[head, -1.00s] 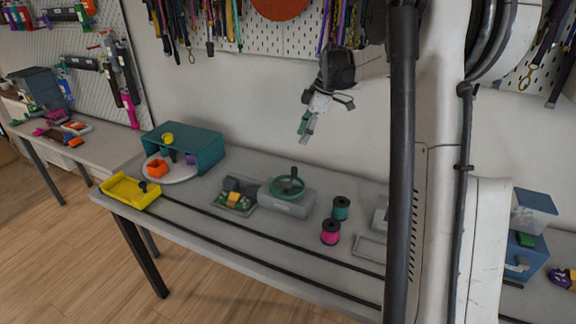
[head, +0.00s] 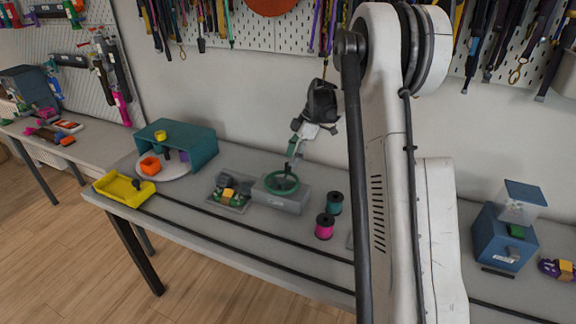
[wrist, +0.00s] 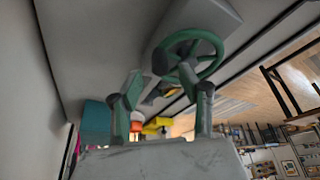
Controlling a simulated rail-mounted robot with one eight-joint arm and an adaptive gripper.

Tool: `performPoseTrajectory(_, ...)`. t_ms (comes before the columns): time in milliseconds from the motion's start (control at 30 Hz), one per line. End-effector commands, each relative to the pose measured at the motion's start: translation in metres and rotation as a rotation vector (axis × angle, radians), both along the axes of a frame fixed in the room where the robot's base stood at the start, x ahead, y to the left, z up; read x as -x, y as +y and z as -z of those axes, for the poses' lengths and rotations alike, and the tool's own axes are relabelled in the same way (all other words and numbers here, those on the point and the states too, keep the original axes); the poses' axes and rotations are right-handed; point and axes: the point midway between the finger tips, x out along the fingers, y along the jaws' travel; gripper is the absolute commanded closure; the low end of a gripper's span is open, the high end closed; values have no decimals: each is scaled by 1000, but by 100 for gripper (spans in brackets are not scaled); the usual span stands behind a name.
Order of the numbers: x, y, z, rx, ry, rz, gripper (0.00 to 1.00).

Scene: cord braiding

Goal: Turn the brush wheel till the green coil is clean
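The green handwheel (head: 282,181), with spokes and a knob, lies flat on top of a grey box (head: 290,203) on the bench. My gripper (head: 291,157) is just above and behind its rim, pointing down. In the wrist view the wheel (wrist: 207,43) shows beyond my gripper (wrist: 148,70). Its fingers lean inward with a gap between the tips and nothing held. Whether a finger touches the rim I cannot tell. Left of the box is a shallow grey tray (head: 241,209) with dark blocks, a yellow block (head: 228,193) and small green bits; I cannot make out a coil there.
A teal spool (head: 334,203) and a magenta spool (head: 324,226) stand right of the wheel box. A teal open-fronted housing (head: 200,146) and a yellow tray (head: 112,187) are at the left. A blue box (head: 503,243) stands at the right. Dark rails run along the bench front.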

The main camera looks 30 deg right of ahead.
Motion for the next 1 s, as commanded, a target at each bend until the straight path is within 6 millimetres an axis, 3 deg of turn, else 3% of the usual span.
performPoseTrajectory(100,-2,7,17,0,-1,-2,63)
performPoseTrajectory(300,-4,13,33,0,0,0,63)
performPoseTrajectory(667,-4,15,37,0,0,0,63)
performPoseTrajectory(933,-4,15,36,0,0,0,99)
performPoseTrajectory(1000,-4,15,36,0,0,0,100)
